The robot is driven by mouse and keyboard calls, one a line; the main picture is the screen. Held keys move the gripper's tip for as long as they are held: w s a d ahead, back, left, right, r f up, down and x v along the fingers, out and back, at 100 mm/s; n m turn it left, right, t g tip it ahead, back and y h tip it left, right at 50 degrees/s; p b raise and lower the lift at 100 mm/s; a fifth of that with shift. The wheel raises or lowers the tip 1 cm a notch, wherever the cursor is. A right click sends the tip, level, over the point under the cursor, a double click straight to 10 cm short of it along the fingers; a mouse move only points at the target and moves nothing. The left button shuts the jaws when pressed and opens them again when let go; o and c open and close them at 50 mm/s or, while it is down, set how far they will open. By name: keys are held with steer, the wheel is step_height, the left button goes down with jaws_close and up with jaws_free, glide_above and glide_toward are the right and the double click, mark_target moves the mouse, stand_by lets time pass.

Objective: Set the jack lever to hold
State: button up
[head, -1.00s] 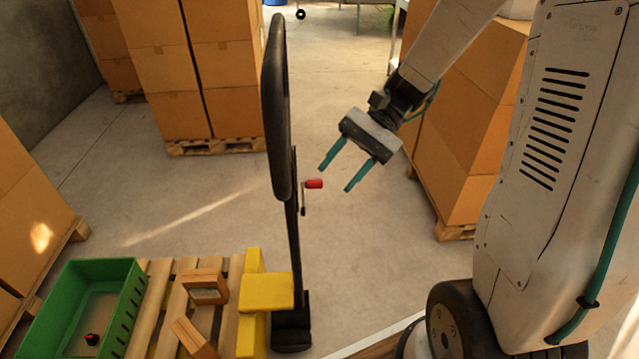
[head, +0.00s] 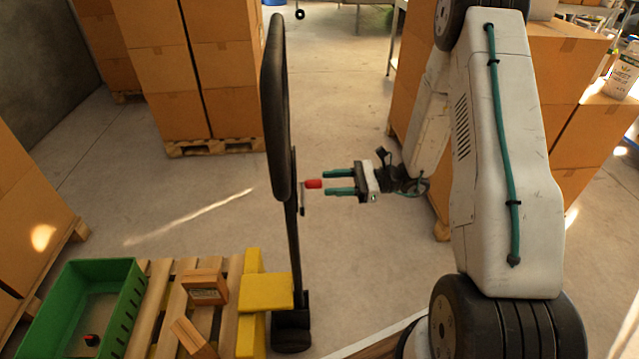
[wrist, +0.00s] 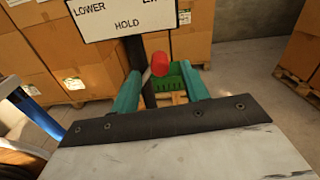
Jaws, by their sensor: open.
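The jack lever has a red knob (head: 313,184) on a short arm beside the black upright post (head: 293,230). In the wrist view the red knob (wrist: 159,63) shows between and just beyond my two teal fingertips. A white sign (wrist: 125,18) above it reads "LOWER" at left and "HOLD" at the bottom middle; its right word is cut off. The thin lever arm slants down and left from the knob. My gripper (head: 326,181) is open, pointing left, with its fingertips close to the knob. I cannot tell whether they touch it.
A pallet (head: 160,300) at lower left carries a green crate (head: 131,300), yellow blocks (head: 265,291) and wooden pieces. Stacked cartons (head: 185,75) stand behind and at both sides. The floor between post and cartons is clear.

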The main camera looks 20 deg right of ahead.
mark_target(319, 184)
steer(key=shift+x, duration=2.05)
jaws_close()
